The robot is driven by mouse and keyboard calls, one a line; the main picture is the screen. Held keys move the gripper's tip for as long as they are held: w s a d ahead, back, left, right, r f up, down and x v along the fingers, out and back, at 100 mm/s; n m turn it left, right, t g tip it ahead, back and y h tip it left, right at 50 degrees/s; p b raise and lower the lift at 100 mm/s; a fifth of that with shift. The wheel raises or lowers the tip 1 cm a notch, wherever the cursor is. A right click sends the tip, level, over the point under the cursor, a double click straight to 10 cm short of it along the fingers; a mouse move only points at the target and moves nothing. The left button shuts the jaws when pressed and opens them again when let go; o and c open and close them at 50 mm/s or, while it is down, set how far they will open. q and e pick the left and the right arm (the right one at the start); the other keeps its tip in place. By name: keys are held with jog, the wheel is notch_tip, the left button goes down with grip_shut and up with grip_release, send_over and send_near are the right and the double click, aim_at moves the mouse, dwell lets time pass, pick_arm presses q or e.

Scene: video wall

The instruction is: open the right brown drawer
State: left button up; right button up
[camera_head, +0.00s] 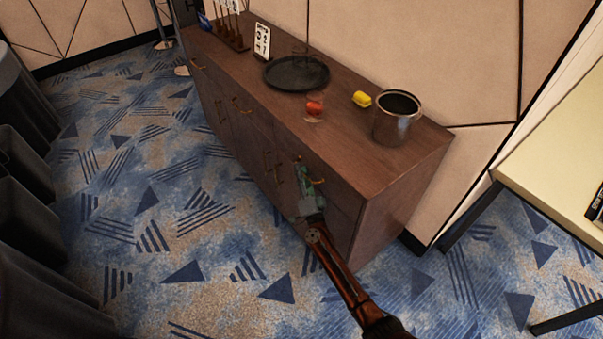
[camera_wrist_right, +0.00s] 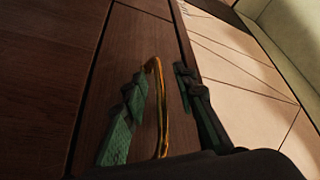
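The brown wooden cabinet (camera_head: 400,190) stands against the wall, with brass handles on its front. The right drawer (camera_head: 340,194) is at the cabinet's right end, just under the top, and looks shut. My right gripper (camera_head: 308,171) is at this drawer's front. In the right wrist view my right gripper (camera_wrist_right: 161,78) has its green fingers apart, one on each side of the drawer's brass handle (camera_wrist_right: 160,105). I cannot tell whether either finger touches the handle. My left gripper is not in view.
On the cabinet top are a dark round tray (camera_head: 290,76), a red item in a glass (camera_head: 314,108), a yellow item (camera_head: 362,99) and a metal bucket (camera_head: 397,118). A pale table (camera_head: 560,150) stands at the right.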

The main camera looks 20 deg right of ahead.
jog(key=shift+c, duration=0.3)
grip_shut()
dwell(0.4)
